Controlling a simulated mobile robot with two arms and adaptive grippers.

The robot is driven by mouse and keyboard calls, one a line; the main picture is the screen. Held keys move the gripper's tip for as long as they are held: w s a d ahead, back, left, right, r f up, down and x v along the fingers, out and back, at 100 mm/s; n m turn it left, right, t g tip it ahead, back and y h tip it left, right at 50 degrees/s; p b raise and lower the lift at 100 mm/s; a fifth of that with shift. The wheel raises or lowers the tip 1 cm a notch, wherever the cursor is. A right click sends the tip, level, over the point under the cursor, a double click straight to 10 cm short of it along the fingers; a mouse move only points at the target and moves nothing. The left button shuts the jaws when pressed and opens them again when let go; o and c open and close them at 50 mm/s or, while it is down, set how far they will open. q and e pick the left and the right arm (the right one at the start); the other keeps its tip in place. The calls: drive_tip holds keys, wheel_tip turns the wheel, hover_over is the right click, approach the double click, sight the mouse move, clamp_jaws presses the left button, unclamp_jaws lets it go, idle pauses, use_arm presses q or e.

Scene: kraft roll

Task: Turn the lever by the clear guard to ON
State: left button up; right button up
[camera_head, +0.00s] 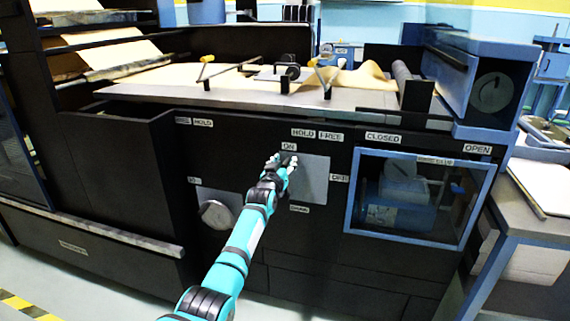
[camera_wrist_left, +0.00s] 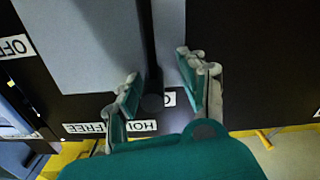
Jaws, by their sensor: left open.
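The clear guard (camera_head: 412,198) is a blue-framed window on the machine's dark front. Left of it is a grey plate (camera_head: 313,180), with an ON label (camera_head: 289,146) above and an OFF label (camera_head: 339,178) at its right. My left gripper (camera_head: 284,163) is open at the plate's upper left and hides the lever in the head view. In the left wrist view, the dark lever (camera_wrist_left: 148,45) runs between the two open fingers (camera_wrist_left: 158,68). Its rounded end partly covers the ON label (camera_wrist_left: 168,99). Whether either finger touches it, I cannot tell. My right gripper is not in view.
A second grey plate with a round knob (camera_head: 215,213) is to the left, behind my left arm. Above, a worktop (camera_head: 270,97) carries brown paper and two yellow-tipped handles. A grey side table (camera_head: 545,190) stands at the right.

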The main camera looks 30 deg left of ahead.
use_arm(q)
drive_tip(key=shift+s+d+f, duration=0.1)
drive_tip(key=shift+s+d, duration=0.15)
drive_tip(key=shift+s, duration=0.2)
drive_tip(key=v, duration=1.1)
drive_tip(key=shift+a, duration=0.2)
